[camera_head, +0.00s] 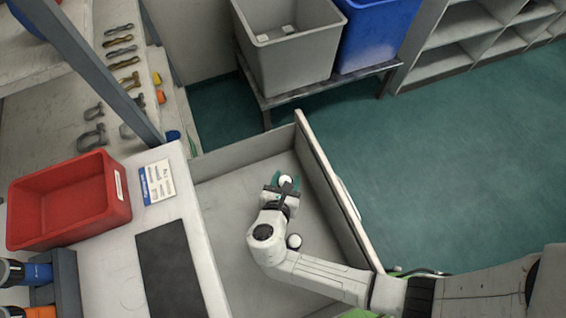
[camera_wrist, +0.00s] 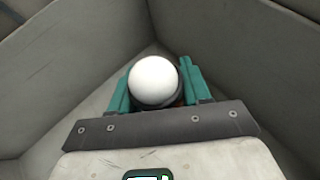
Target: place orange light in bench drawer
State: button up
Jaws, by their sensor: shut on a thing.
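My gripper (camera_head: 285,184) is inside the open bench drawer (camera_head: 323,230), near its far end. Its teal fingers also show in the wrist view (camera_wrist: 155,88), shut on the light (camera_wrist: 154,80). The light shows a round white end in both views, and it also appears in the head view (camera_head: 286,180). Only a small reddish-orange patch shows beside its dark lower part in the wrist view; the rest is hidden by my gripper. Drawer walls surround the fingers in the wrist view. I cannot tell whether the light touches the drawer floor.
A red bin (camera_head: 70,200), a label card (camera_head: 156,181) and a dark mat (camera_head: 170,270) are on the bench left of the drawer. A grey tub (camera_head: 290,55) and a blue tub (camera_head: 375,35) stand on a rack beyond it. The teal floor at right is clear.

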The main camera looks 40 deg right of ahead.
jog(key=shift+f+b, duration=0.4)
jog(key=shift+f, duration=2.25)
jog(key=shift+f, duration=0.15)
jog(key=o, duration=1.2)
jog(key=shift+r, duration=0.2)
jog(key=v, duration=1.2)
jog(key=shift+a+f, duration=0.1)
